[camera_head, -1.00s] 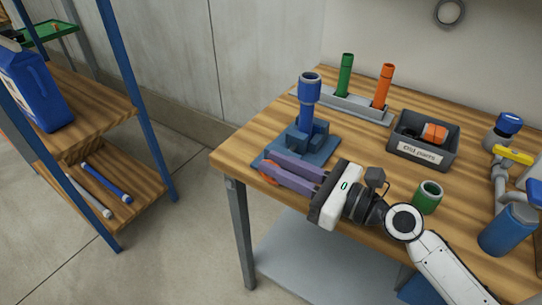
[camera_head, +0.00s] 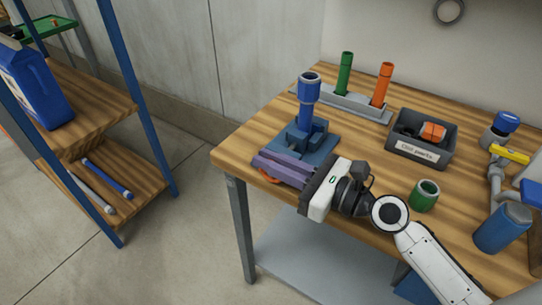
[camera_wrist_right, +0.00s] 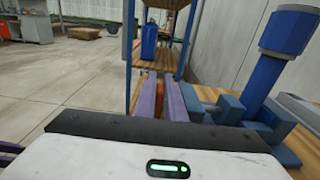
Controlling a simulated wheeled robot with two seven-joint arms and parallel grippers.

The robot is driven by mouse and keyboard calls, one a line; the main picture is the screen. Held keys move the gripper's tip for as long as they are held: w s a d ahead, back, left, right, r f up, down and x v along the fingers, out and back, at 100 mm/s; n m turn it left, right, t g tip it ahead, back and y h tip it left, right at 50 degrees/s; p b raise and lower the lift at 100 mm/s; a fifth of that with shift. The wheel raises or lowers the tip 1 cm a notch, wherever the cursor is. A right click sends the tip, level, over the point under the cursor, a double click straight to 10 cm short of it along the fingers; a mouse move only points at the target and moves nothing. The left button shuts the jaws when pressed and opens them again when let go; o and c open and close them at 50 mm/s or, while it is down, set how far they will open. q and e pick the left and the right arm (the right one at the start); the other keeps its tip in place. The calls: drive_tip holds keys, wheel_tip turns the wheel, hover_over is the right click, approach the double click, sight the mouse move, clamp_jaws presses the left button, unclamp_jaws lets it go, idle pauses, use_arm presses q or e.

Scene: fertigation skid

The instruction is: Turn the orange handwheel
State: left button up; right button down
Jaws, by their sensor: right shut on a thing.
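The orange handwheel (camera_head: 268,178) is on the front side of the blue valve fixture (camera_head: 309,140) at the table's front left edge. Only a small orange arc shows below my fingers in the head view. My right gripper (camera_head: 259,167) reaches in from the right, with its purple fingers shut on the wheel. In the right wrist view, a strip of the orange wheel (camera_wrist_right: 160,94) shows between the two fingers (camera_wrist_right: 161,90). Most of the wheel is hidden by the fingers, so its angle cannot be told. My left gripper is not in view.
A green cup (camera_head: 425,196) stands near my right wrist. A dark parts bin (camera_head: 421,150) and a grey rack (camera_head: 345,103) with a green and an orange tube stand behind. Blue and yellow piping is at the right. A shelf (camera_head: 110,190) stands left, across a floor gap.

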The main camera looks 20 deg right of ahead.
drive_tip(key=shift+w+a+r+g+h+p, duration=0.15)
drive_tip(key=shift+g+h+p, duration=0.25)
drive_tip(key=shift+p, duration=1.05)
drive_tip(key=shift+w+r+g+h+p, duration=0.15)
drive_tip(key=shift+g+h+p, duration=0.25)
drive_tip(key=shift+p, duration=1.05)
drive_tip(key=shift+a+f+g+h, duration=0.15)
drive_tip(key=shift+g+h, duration=0.15)
drive_tip(key=shift+g, duration=0.2)
drive_tip(key=shift+w+f+g+h, duration=0.15)
drive_tip(key=shift+w+g+h, duration=0.1)
drive_tip(key=shift+g+h, duration=0.45)
drive_tip(key=shift+a+f+g+h, duration=0.15)
drive_tip(key=shift+g+h, duration=0.15)
drive_tip(key=shift+g, duration=0.4)
drive_tip(key=shift+f, duration=0.1)
drive_tip(key=c, duration=2.1)
unclamp_jaws()
